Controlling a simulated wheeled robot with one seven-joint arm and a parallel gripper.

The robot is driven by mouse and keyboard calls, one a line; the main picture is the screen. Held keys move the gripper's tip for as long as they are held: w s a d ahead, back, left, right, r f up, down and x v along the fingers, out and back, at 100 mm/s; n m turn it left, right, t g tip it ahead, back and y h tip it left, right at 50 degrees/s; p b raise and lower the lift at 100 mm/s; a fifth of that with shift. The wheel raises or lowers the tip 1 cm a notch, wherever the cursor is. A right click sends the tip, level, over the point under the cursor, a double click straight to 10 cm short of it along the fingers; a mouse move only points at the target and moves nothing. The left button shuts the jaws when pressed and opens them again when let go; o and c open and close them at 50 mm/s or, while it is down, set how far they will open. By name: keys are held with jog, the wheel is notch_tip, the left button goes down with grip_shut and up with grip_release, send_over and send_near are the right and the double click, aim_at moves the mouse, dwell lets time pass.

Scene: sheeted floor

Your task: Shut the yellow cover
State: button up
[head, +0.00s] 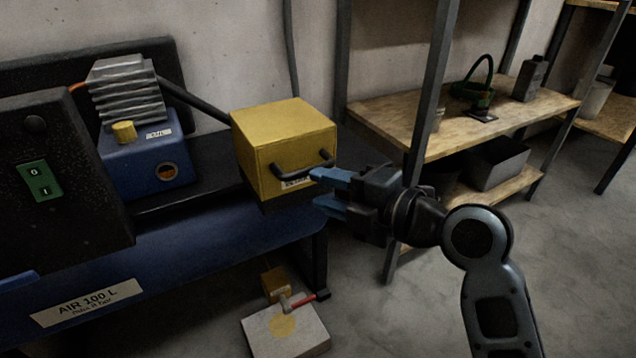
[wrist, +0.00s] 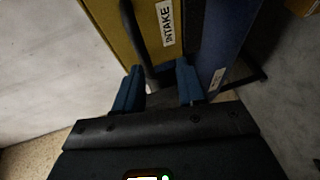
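The yellow cover (head: 283,130) is a boxy hood at the right end of the blue machine. A black bar handle (head: 305,165) crosses its front above a small white label. In the wrist view the cover (wrist: 190,45) fills the top middle, with its label reading "INTAKE" and the dark handle (wrist: 138,40) running down towards my fingers. My gripper (head: 325,190) is just right of the cover's front. Its blue fingers are apart. In the wrist view my gripper (wrist: 158,88) has the handle's near end between or just beyond the fingertips; contact cannot be told.
The blue tank (head: 200,245) stretches below the cover. A wooden shelf unit (head: 400,110) with a dark post stands close behind my gripper on the right. A pale slab (head: 290,335) and a red-handled hammer (head: 300,299) lie on the floor below. Floor at right is clear.

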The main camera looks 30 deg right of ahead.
jog(key=shift+p+v, duration=0.3)
jog(key=shift+v, duration=2.45)
jog(key=shift+r, duration=0.15)
jog(key=s+f+m+h, duration=0.6)
jog(key=s+f+m, duration=0.6)
jog(key=s+m, duration=0.2)
jog(key=s+a+r+m, duration=0.25)
jog(key=s+m, duration=0.45)
jog(key=s, duration=1)
notch_tip(320, 180, up, 30)
jog(key=p, duration=3)
jog(key=shift+r+m, duration=0.25)
jog(key=shift+m, duration=0.05)
jog(key=shift+s, duration=0.1)
jog(key=shift+c, duration=0.2)
